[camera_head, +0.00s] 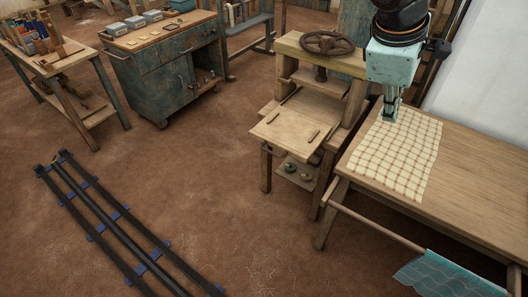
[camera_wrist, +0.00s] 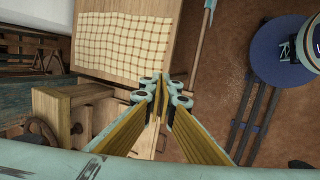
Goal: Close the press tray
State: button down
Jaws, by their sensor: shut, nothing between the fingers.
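The wooden press (camera_head: 318,75) stands at centre right, with a dark handwheel (camera_head: 327,42) on its top beam. Its pale press tray (camera_head: 285,132) sticks out of the front toward the lower left, with two small dark handles on its top. My gripper (camera_head: 389,117) points down to the right of the press, over the checked cloth, apart from the tray. It is shut and empty; its fingers also show together in the wrist view (camera_wrist: 162,92). In the wrist view the press (camera_wrist: 62,115) is at lower left, and my fingers partly hide the tray area.
A table (camera_head: 480,170) with a checked cloth (camera_head: 397,150) stands close right of the press. A teal cloth (camera_head: 450,275) hangs from its front rail. Floor rails (camera_head: 120,225) run at lower left. A cabinet (camera_head: 170,70) stands behind. The floor before the tray is clear.

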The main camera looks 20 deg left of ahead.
jog(key=w+a+f+n+t, duration=0.1)
jog(key=w+a+f+n, duration=0.5)
jog(key=a, duration=0.4)
jog(key=w+a+f+n, duration=0.3)
jog(key=a+f, duration=0.6)
jog(key=a, duration=0.1)
jog(key=s+a+f+n+y, duration=0.1)
jog(key=s+a+f+n, duration=0.1)
jog(key=a+f+n, duration=0.7)
jog(key=a+f, duration=0.8)
jog(key=a, duration=0.2)
jog(key=shift+a+f, duration=0.15)
jog(key=shift+a, duration=0.1)
jog(key=w+d+f+b, duration=0.2)
jog(key=w+f, duration=0.6)
jog(key=shift+d, duration=0.3)
